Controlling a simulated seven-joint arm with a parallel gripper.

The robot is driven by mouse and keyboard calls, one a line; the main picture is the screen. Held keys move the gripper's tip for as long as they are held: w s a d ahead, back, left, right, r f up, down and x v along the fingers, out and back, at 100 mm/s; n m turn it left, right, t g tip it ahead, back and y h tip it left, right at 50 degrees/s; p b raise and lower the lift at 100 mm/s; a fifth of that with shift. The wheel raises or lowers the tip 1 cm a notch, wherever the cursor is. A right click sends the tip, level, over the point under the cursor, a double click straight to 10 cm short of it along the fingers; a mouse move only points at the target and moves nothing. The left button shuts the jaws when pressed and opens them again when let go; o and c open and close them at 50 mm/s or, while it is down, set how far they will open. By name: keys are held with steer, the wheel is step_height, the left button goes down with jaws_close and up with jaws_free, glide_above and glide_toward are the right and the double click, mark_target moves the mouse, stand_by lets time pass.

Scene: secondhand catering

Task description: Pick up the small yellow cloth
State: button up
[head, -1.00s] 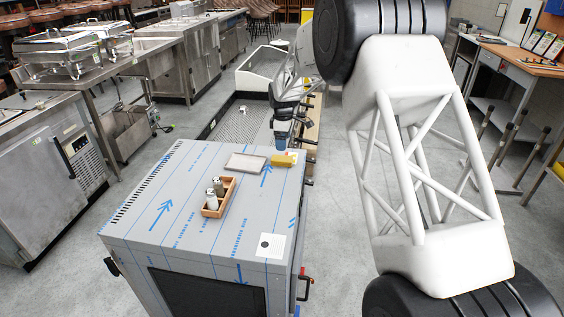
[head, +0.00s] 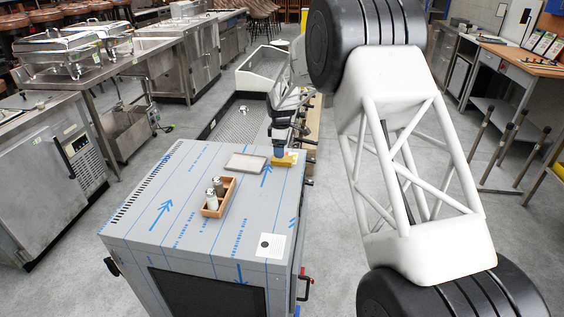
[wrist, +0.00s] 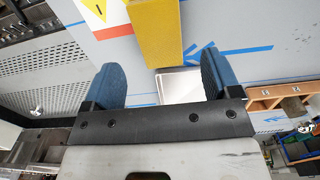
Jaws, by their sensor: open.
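The small yellow cloth (head: 286,160) is a folded, block-like piece on the back right corner of the film-covered steel cabinet top (head: 215,167). My gripper (head: 278,151), with blue fingertips, is over or right at the cloth's left part in the head view. In the wrist view my gripper (wrist: 160,76) is open and empty. The cloth (wrist: 158,30) shows there between the lines of the two fingers, its near end just reaching fingertip level in the picture. I cannot tell the exact height gap.
A grey tray (head: 246,162) lies just left of the cloth, and it shows in the wrist view (wrist: 180,92). A wooden caddy (head: 212,212) with shakers stands nearer the front. The cabinet's right edge is close to the cloth. A perforated steel surface (head: 240,121) lies behind.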

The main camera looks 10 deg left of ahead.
steer(key=shift+f, duration=0.1)
steer(key=shift+d+f, duration=0.15)
steer(key=shift+f, duration=1.1)
steer(key=shift+d+f, duration=0.1)
steer(key=shift+f, duration=1.15)
steer(key=shift+c, duration=0.5)
steer(key=c, duration=1)
steer(key=shift+r, duration=0.1)
steer(key=shift+r, duration=1.4)
steer(key=shift+s+r, duration=0.15)
steer(key=shift+r, duration=0.2)
steer(key=s+d, duration=0.1)
steer(key=s, duration=0.4)
steer(key=s+d+r, duration=0.1)
steer(key=s+d, duration=0.1)
steer(key=s, duration=0.3)
steer(key=s+d, duration=0.2)
steer(key=s, duration=0.2)
steer(key=shift+s+d+r, duration=0.15)
steer(key=shift+s+d, duration=0.1)
steer(key=shift+s, duration=0.15)
